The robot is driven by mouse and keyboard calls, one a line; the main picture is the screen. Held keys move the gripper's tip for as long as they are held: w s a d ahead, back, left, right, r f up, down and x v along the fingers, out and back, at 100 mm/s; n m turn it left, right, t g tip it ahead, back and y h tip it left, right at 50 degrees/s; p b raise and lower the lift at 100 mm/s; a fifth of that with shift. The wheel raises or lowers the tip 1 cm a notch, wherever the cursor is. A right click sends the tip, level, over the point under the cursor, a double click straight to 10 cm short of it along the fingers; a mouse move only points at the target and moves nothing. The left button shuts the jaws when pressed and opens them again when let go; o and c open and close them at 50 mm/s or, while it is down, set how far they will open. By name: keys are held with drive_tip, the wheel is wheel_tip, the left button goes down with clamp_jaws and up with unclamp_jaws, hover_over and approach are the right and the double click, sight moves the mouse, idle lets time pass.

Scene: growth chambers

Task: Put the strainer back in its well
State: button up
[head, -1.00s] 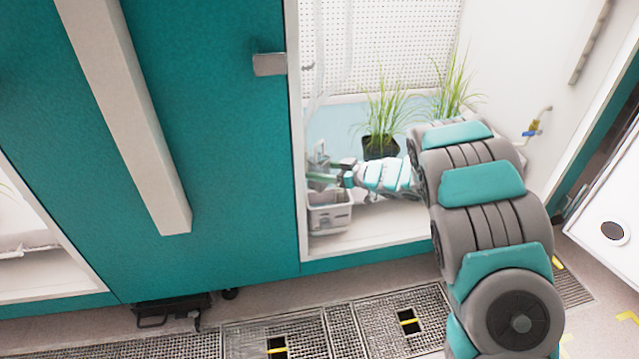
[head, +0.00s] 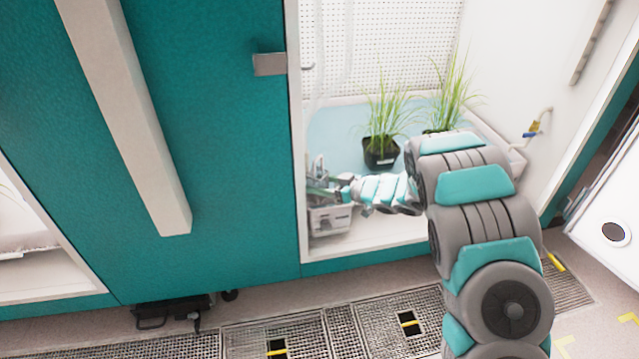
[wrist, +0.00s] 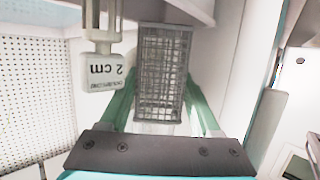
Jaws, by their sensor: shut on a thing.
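The strainer (wrist: 162,70) is a grey wire-mesh basket. In the wrist view it stands lengthwise between the two green fingers of my gripper (wrist: 160,92), which is shut on it. In the head view my gripper (head: 330,188) is inside the open chamber at its left side, just above a light grey box (head: 332,222). The strainer is too small and covered to make out clearly there. I cannot see the well's opening, or whether the strainer's lower end is inside it.
A potted grass plant (head: 380,152) and another behind my arm stand on the blue tray surface (head: 340,135). The chamber's left door edge (head: 298,150) is close to my gripper.

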drive_tip(key=shift+s+f, duration=0.1)
drive_tip(key=shift+f, duration=0.3)
drive_tip(key=o, duration=1.1)
drive_tip(key=shift+o, duration=0.6)
drive_tip(key=shift+f, duration=0.2)
drive_tip(key=shift+s+r, duration=0.1)
drive_tip(key=shift+r, duration=0.45)
drive_tip(key=v, duration=1.2)
drive_tip(key=shift+r, duration=0.35)
